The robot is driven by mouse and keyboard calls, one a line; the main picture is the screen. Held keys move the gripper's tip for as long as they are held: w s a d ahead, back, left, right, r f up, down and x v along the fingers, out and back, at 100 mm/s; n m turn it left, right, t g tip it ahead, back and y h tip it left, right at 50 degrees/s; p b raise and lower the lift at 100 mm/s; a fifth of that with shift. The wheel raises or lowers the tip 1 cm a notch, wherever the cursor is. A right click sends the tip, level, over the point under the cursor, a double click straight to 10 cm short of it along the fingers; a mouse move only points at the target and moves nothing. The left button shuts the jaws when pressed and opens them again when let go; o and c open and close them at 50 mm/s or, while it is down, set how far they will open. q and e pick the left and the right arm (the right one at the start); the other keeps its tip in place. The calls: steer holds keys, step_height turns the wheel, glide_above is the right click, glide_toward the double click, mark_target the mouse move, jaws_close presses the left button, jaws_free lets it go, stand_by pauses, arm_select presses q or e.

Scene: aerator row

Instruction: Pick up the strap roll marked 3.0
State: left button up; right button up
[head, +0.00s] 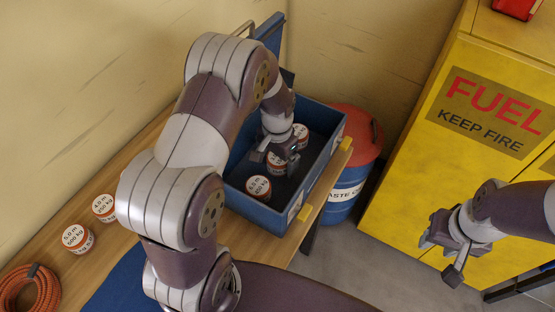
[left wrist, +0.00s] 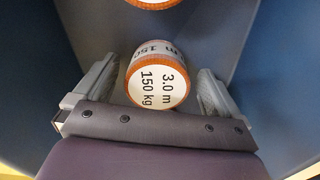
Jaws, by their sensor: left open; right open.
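The strap roll marked 3.0 m, 150 kg (left wrist: 160,82) has a white label face and orange rims. In the left wrist view it lies between the two fingers of my open left gripper (left wrist: 156,92), with a gap on each side. In the head view my left gripper (head: 276,153) reaches down into the blue crate (head: 283,220), over a roll (head: 276,163) that it partly hides. Two other rolls are in the crate, one nearer (head: 258,187) and one farther (head: 300,132); their labels are too small to read surely. My right gripper (head: 452,248) is open and empty, away at the right.
Two more rolls, marked 5.0 m (head: 77,238) and 4.0 m (head: 104,207), and a coil of orange rope (head: 28,290) lie on the wooden bench. The crate's walls stand close around my left gripper. A red-lidded blue drum (head: 346,190) and yellow fuel cabinet (head: 460,130) stand right.

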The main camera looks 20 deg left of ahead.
arm_select(q)
steer(key=shift+w+d, duration=0.15)
steer(key=shift+d, duration=0.1)
steer(key=c, duration=1.3)
steer(key=shift+o, duration=0.2)
steer(key=shift+a, duration=0.1)
steer(key=shift+r, duration=0.15)
